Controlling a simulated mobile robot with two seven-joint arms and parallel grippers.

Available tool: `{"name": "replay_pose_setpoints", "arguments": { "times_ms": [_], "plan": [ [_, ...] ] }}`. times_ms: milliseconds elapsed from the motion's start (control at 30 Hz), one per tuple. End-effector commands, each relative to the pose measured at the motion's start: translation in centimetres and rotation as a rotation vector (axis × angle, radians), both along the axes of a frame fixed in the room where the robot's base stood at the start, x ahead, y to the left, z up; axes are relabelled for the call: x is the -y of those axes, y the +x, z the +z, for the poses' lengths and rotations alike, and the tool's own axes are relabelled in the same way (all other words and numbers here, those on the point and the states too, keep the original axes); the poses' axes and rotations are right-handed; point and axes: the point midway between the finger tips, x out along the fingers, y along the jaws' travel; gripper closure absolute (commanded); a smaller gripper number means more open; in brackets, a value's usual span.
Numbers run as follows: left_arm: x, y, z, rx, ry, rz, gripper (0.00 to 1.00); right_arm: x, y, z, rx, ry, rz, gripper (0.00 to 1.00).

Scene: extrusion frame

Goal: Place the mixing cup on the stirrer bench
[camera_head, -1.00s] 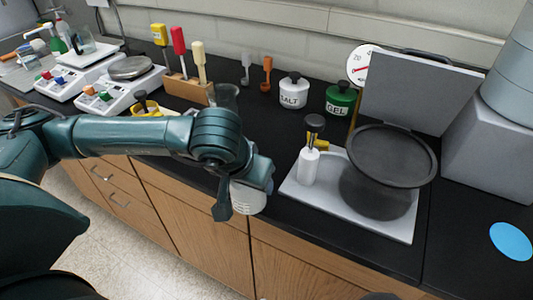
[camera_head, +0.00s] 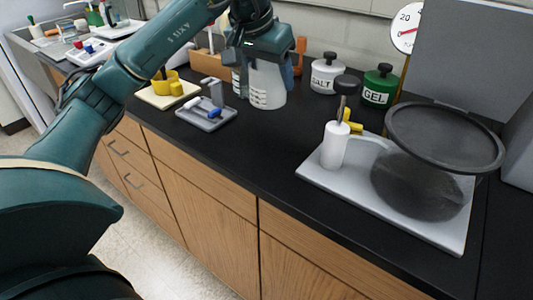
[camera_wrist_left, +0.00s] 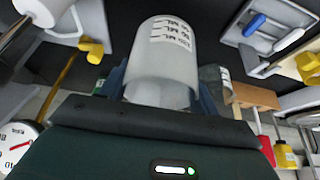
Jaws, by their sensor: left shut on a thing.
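The mixing cup (camera_head: 266,84) is a translucent white cup with dark graduation marks. My left gripper (camera_head: 264,50) is shut on its upper part from above in the head view. The cup is upright, at the back half of the black counter; I cannot tell whether its base touches the counter. In the wrist view the cup (camera_wrist_left: 165,60) sits between the two fingers. A small grey stand with a blue handle (camera_head: 207,115) is left of the cup. I cannot tell for certain which fixture is the stirrer bench. My right gripper is not in view.
SALT (camera_head: 327,73) and GEL (camera_head: 379,86) jars stand behind. A yellow cup (camera_head: 165,84) and another beaker (camera_head: 240,82) are left of the cup. The counter between stand and tray is clear.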

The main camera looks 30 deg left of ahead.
Motion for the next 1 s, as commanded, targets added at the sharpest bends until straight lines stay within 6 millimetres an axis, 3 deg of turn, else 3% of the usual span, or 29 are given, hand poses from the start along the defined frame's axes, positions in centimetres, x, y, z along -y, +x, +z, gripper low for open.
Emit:
{"name": "replay_pose_setpoints", "arguments": {
  "times_ms": [167, 400, 567, 800, 1000],
  "plan": [
    [-1.1, 0.1, -0.1, -0.002, 0.001, -0.018, 0.6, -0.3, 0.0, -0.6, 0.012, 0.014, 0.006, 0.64],
    [-1.1, 0.1, -4.1, -0.004, 0.002, -0.02, 0.6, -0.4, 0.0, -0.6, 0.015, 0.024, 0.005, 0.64],
    [-1.1, 0.1, -5.5, -0.002, 0.002, -0.02, 0.6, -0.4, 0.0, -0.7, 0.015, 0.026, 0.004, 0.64],
    [-1.1, 0.1, -8.9, -0.003, 0.002, -0.02, 0.6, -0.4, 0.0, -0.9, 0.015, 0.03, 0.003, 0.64],
    [-1.1, 0.1, -9.2, 0.001, 0.002, -0.02, 0.6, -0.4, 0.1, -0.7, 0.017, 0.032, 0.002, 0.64]
  ]
}}
